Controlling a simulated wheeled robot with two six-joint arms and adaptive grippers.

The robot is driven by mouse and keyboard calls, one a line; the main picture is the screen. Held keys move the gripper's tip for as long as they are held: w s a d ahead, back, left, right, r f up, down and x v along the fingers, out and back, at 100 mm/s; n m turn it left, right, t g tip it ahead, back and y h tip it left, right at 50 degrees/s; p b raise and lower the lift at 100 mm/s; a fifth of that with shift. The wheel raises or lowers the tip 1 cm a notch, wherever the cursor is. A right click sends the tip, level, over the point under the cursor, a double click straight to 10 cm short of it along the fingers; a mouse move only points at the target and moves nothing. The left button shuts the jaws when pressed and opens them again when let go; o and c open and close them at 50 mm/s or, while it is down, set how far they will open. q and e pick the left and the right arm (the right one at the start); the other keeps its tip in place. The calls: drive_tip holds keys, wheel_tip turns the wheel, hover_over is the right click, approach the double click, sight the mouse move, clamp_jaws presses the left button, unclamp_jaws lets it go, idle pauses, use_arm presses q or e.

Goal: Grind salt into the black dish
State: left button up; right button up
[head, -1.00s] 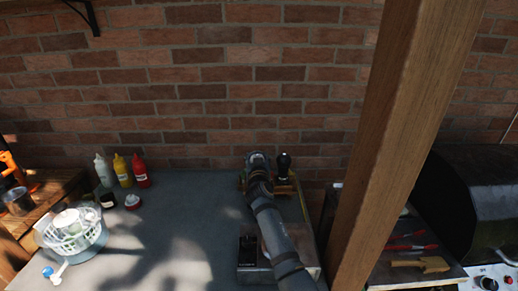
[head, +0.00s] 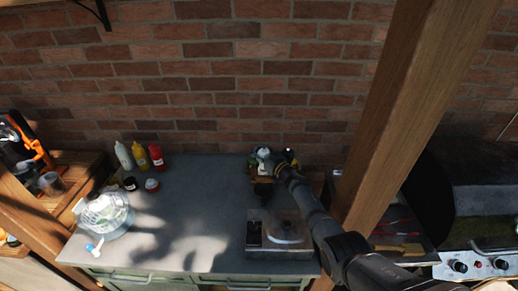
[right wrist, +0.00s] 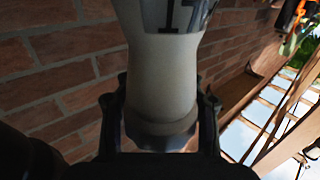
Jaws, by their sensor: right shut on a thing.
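My right gripper (head: 272,162) is at the back right of the grey table, by the brick wall. The grinder's whitish part (head: 263,153) shows just left of the gripper in the head view. A black rectangular piece (head: 253,233), which may be the black dish, lies at the left of a clear-topped box, nearer the front. My left gripper is out of view.
A wooden rack (head: 257,174) stands under the gripper; a dark shape (head: 264,190) lies before it. White, yellow and red bottles (head: 140,157), small jars (head: 130,184) and a bowl (head: 105,213) are at left. A wooden post (head: 400,120) rises at right. The middle is clear.

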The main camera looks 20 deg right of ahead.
idle(0.3)
drive_tip(key=o, duration=1.2)
drive_tip(key=shift+c, duration=0.2)
wheel_tip(320, 180, up, 10)
drive_tip(key=shift+o, duration=0.5)
